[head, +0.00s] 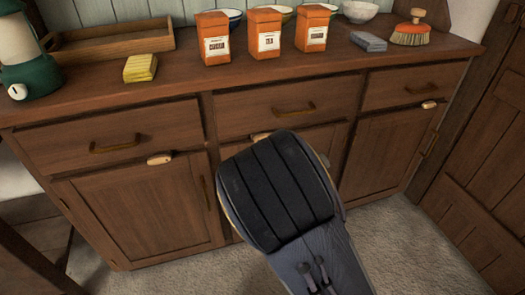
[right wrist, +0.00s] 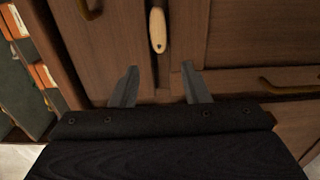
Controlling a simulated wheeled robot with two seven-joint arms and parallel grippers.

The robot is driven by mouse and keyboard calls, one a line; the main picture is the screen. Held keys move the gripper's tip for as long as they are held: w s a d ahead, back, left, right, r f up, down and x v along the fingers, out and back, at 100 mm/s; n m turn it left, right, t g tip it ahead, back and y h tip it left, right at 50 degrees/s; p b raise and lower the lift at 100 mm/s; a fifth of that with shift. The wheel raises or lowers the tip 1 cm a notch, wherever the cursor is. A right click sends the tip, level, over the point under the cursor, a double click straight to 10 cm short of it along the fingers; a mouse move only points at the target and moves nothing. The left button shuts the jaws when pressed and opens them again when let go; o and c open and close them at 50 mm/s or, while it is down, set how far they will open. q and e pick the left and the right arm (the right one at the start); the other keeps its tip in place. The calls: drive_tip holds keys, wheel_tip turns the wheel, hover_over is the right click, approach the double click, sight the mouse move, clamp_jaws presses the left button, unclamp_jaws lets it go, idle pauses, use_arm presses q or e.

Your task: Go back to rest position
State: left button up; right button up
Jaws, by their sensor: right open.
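My right arm (head: 280,190) reaches up from the bottom of the head view, in front of the wooden cabinet (head: 135,205). Its dark wrist housing hides the gripper fingers there. In the right wrist view my right gripper (right wrist: 158,86) shows two separated grey fingers with nothing between them. A pale wooden latch (right wrist: 157,30) on the cabinet front lies beyond the gap between the fingertips, apart from them as far as I can tell. My left gripper is not in either view.
The counter holds a green lantern (head: 28,60), a yellow sponge (head: 140,68), orange boxes (head: 266,35), bowls, a grey block (head: 368,41) and a brush (head: 411,30). Drawers and doors have projecting handles (head: 115,146). A wooden door (head: 480,165) stands right. Pale floor (head: 420,240) is clear.

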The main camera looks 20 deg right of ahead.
drive_tip(key=shift+s, duration=0.25)
drive_tip(key=s+d+f+m+g, duration=0.5)
drive_tip(key=s+f+m+g, duration=0.15)
drive_tip(key=m, duration=0.55)
drive_tip(key=s+a+r+m+g+y, duration=0.1)
drive_tip(key=s+r+m+g+y, duration=0.2)
drive_tip(key=s, duration=0.7)
drive_tip(key=s+r+m+g, duration=0.3)
drive_tip(key=s+r+m, duration=0.15)
drive_tip(key=s, duration=0.65)
wheel_tip(320, 180, up, 33)
drive_tip(key=p, duration=3.3)
drive_tip(key=shift+f+m, duration=0.15)
drive_tip(key=shift+m, duration=0.2)
